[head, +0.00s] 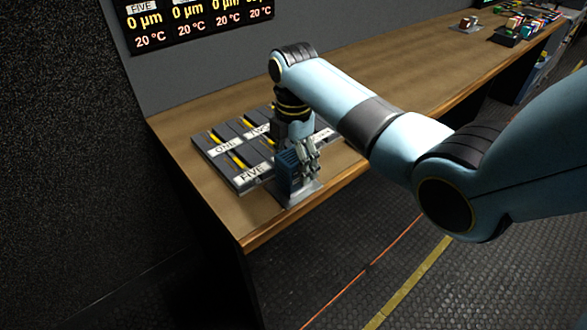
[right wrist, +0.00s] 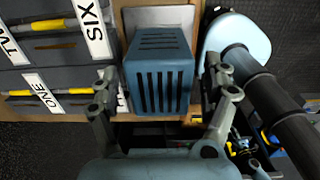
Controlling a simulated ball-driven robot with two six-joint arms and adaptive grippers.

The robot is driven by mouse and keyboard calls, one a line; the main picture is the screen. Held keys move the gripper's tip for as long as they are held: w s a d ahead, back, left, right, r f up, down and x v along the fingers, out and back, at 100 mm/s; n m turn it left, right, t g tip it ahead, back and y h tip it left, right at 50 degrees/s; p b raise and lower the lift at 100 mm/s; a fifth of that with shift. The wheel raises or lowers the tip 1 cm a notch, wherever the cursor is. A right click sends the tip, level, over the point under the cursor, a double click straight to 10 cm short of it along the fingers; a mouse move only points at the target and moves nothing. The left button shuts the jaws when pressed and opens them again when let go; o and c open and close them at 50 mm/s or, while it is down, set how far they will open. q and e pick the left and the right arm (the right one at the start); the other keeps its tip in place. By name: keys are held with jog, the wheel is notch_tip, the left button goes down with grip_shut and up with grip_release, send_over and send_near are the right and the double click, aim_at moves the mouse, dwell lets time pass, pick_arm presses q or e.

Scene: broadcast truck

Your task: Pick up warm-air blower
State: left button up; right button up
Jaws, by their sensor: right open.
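The warm-air blower, a blue box with dark slots, stands upright on a grey plate near the table's front edge in the head view (head: 285,175). It also shows in the right wrist view, its slotted face towards the camera (right wrist: 160,85). My right gripper (head: 311,158) is open beside the blower in the head view. In the right wrist view its two fingers (right wrist: 165,88) lie left and right of the blower, with visible gaps. I cannot tell how far the fingertips are from it in depth. My left gripper is not in view.
A dark rack of labelled slots with yellow strips (head: 222,160) lies just left of the blower on the wooden table (head: 400,70). A temperature display (head: 195,20) hangs on the wall. Several small items (head: 515,28) sit at the far end. The table's middle is clear.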

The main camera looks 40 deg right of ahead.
jog(key=shift+f, duration=1.3)
jog(key=c, duration=1.6)
jog(key=shift+r, duration=0.15)
